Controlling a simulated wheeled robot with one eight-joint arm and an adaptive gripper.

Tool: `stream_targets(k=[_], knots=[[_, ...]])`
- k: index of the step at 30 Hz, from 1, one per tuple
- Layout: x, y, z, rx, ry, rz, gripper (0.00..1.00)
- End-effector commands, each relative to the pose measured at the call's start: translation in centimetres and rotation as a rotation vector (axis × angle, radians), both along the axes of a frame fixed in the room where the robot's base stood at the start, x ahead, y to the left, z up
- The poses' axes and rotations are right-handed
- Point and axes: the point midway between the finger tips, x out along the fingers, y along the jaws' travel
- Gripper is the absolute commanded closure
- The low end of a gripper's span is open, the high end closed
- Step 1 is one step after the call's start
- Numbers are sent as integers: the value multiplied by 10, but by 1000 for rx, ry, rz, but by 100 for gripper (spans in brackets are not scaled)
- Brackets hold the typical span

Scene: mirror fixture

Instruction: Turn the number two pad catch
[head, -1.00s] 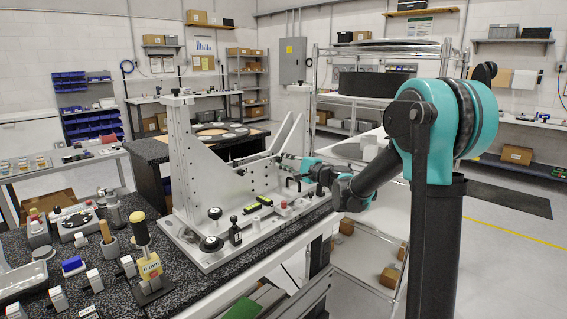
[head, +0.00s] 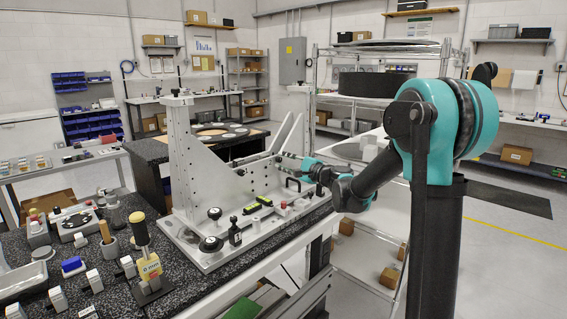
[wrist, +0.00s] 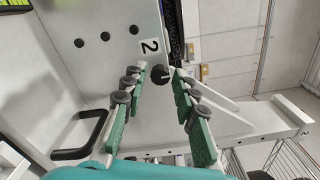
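In the wrist view the number two pad catch (wrist: 160,73) is a small dark round knob on the pale plate, just beside a white label (wrist: 149,47) with a black 2. My gripper (wrist: 160,68) is open, its green-padded fingers on either side of the knob. Gaps seem to remain between fingertips and knob; I cannot tell whether either touches it. In the head view my gripper (head: 284,159) is at the right side of the grey mirror fixture (head: 183,150). The catch is too small to make out there.
A black handle (wrist: 80,140) stands left of my fingers in the wrist view. A pale diagonal arm (wrist: 225,105) lies close to the right finger. In the head view, black knobs (head: 211,244) and a yellow-black level (head: 251,208) sit on the fixture base.

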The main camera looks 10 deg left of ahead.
Motion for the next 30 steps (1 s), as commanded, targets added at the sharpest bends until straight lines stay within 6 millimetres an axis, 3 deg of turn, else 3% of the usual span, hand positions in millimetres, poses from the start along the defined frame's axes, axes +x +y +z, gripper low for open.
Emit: stream_targets(k=[14,30], knots=[[-5,-6,1,1,-1,1,59],[-64,-83,0,1,-1,-3,59]])
